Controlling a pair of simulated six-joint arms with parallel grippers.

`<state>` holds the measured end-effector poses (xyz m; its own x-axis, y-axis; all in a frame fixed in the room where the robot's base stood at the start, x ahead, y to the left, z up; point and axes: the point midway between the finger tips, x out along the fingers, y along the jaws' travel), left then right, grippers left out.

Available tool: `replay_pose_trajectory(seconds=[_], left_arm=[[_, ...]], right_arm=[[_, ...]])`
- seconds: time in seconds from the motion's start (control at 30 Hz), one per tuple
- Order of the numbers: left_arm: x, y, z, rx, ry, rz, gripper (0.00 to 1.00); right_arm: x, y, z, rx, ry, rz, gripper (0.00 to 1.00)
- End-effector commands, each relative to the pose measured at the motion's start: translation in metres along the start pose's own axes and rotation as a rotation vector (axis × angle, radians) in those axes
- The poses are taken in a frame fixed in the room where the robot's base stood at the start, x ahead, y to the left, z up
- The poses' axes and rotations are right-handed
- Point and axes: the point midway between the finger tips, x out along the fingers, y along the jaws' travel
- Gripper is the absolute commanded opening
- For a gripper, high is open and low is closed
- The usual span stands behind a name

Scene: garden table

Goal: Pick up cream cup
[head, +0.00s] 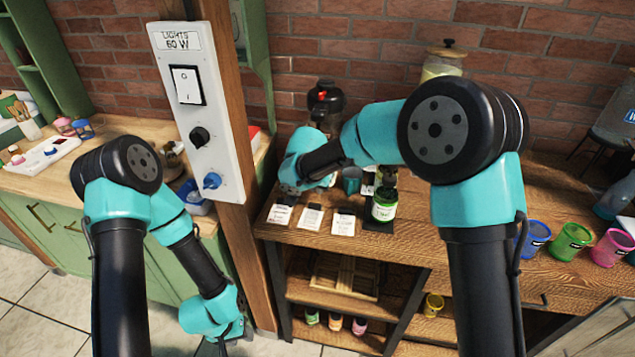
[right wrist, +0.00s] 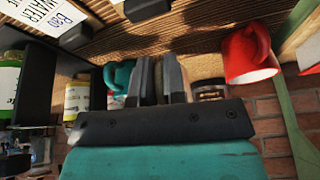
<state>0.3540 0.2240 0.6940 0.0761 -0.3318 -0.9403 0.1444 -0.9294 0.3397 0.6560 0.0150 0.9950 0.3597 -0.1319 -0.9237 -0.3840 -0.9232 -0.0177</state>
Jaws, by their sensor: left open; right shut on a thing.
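My right gripper (right wrist: 160,78) is shut at the wooden counter. In the right wrist view a narrow greyish-beige strip (right wrist: 147,80) shows between its fingers. It is in shade and mostly hidden; it fits the cream cup, which I cannot see whole in either view. In the head view my right arm reaches left and down to the counter, with the gripper end (head: 291,187) behind the white cards, and covers what it holds.
A teal mug (right wrist: 117,76) stands close beside the fingers and a red mug (right wrist: 245,62) is at the right. White cards (head: 311,217) lie along the counter front. A green-labelled jar (head: 384,207) is near. Blue, green and pink cups (head: 570,241) stand right. The post (head: 237,120) rises left.

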Motion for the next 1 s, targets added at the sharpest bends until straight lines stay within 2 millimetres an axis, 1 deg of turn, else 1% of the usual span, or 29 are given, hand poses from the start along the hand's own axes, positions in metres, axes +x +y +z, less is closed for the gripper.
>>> replay_pose_trajectory(seconds=[0.3,0.5,0.7,1.0], left_arm=[[0.000,0.000,0.000,0.000,0.000,0.000,0.43],[0.000,0.000,0.000,0.000,0.000,0.000,0.43],[0.000,0.000,0.000,0.000,0.000,0.000,0.43],[0.000,0.000,0.000,0.000,0.000,0.000,0.43]], right_arm=[[-0.034,0.030,0.060,-0.004,0.000,-0.001,0.00],[-0.050,0.045,0.090,-0.002,0.000,-0.001,0.00],[-0.056,0.051,0.102,-0.001,0.001,-0.001,0.00],[-0.057,0.052,0.103,0.000,0.000,-0.001,0.00]])
